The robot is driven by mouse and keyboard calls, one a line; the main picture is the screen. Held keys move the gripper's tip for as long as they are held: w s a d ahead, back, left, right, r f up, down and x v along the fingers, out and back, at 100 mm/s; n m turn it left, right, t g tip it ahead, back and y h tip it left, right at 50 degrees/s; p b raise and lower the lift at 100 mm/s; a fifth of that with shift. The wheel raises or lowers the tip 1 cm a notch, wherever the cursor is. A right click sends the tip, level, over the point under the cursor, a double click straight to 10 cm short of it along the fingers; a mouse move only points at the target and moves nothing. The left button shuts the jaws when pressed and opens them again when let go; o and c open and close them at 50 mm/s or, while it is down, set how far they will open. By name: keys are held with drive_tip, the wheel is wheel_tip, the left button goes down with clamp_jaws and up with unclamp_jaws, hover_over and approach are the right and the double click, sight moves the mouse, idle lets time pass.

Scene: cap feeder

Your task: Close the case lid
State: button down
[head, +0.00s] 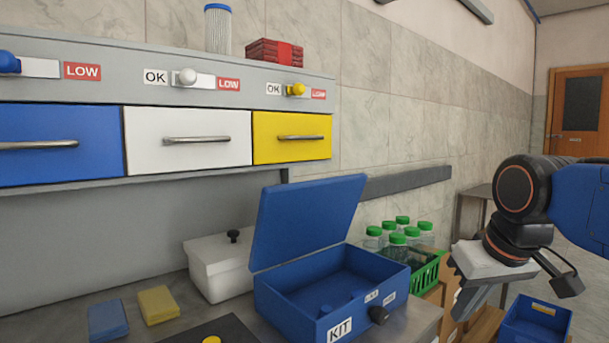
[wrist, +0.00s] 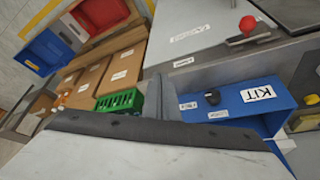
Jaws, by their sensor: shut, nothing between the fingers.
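The blue case (head: 302,323) marked KIT stands on the counter. Its lid (head: 305,222) is open, tilted up and back from the left side, and the inside shows with round blue shapes on its floor. A black knob (head: 378,315) is on the case's front right. My gripper (head: 468,308) is to the right of the case, apart from it, pointing down and left, shut and empty. In the wrist view the case (wrist: 235,103) shows right of my gripper fingers (wrist: 160,98), with its KIT label and knob.
A green crate of capped bottles (head: 425,270) stands right behind the case, with cardboard boxes (head: 455,290) beside it. A white lidded box (head: 215,265) stands close behind the lid at left. Yellow (head: 158,305) and blue (head: 108,320) pads lie left. Drawers (head: 188,137) hang above.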

drive_tip(key=w+a+r+n+y, duration=0.1)
drive_tip(key=w+a+r+n, duration=0.1)
drive_tip(key=w+a+r, duration=0.3)
drive_tip(key=w+a+r+n, duration=0.2)
drive_tip(key=w+a+r, duration=0.4)
drive_tip(key=a+r, duration=0.6)
drive_tip(key=w+a+r+n+y, duration=0.1)
drive_tip(key=w+a+r+n, duration=0.1)
drive_tip(key=w+a+r, duration=0.3)
drive_tip(key=shift+w+a+r+g+y, duration=0.15)
drive_tip(key=shift+a+r, duration=0.45)
drive_tip(key=shift+r, duration=0.5)
drive_tip(key=shift+s+a+r+g+y, duration=0.1)
drive_tip(key=shift+a+r, duration=0.5)
drive_tip(key=shift+r, duration=0.5)
drive_tip(key=shift+w+a+r+g+y, duration=0.15)
drive_tip(key=shift+a+r, duration=0.45)
drive_tip(key=shift+r, duration=0.5)
drive_tip(key=x, duration=1)
drive_tip(key=shift+a+r+n, duration=0.2)
drive_tip(key=shift+a+n, duration=0.1)
drive_tip(key=shift+a, duration=0.05)
drive_tip(key=shift+s+d, duration=0.1)
drive_tip(key=shift+s, duration=0.05)
